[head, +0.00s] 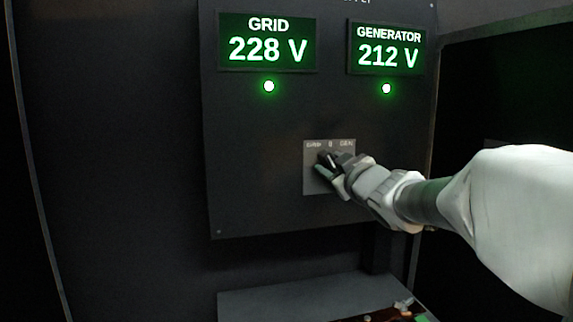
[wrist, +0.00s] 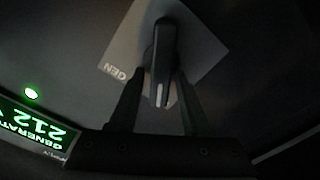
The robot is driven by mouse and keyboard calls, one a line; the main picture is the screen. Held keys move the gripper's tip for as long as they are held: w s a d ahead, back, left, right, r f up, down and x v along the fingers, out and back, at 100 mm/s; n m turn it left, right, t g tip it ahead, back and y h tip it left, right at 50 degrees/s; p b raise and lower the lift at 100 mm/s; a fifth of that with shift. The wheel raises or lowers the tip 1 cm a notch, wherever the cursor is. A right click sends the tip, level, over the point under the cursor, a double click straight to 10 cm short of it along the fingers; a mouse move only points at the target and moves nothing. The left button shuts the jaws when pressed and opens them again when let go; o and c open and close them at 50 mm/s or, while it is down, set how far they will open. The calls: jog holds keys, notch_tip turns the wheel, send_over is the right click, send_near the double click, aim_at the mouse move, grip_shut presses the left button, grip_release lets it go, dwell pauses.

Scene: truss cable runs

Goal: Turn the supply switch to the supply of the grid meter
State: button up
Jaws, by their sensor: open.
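The supply switch is a dark knob (wrist: 163,60) with a white line at one end, on a square grey plate (head: 310,182). The plate carries small labels GRID, 0 and GEN along its top. In the wrist view the white-line end points down, away from the GEN label (wrist: 115,72); the other marks are hidden there. My gripper (head: 330,170) is at the plate, and in the wrist view its open fingers (wrist: 157,95) stand on either side of the knob. Contact cannot be told. The grid meter (head: 268,44) reads 228 V and the generator meter (head: 387,48) reads 212 V.
A green lamp glows under each meter, the grid lamp (head: 269,86) and the generator lamp (head: 386,89). The dark panel (head: 250,200) around the plate is flat and bare. A grey ledge (head: 270,300) lies below, with small objects at its right.

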jog(key=shift+f, duration=0.1)
grip_shut()
jog(key=shift+f, duration=0.1)
jog(key=shift+f+n+b, duration=0.2)
jog(key=shift+n+b, duration=0.2)
jog(key=shift+b, duration=0.05)
jog(key=shift+n+b, duration=0.45)
jog(key=shift+n, duration=0.45)
jog(key=o, duration=0.6)
grip_release()
jog(key=shift+o, duration=0.2)
jog(key=shift+a+r, duration=0.1)
jog(key=shift+r, duration=0.05)
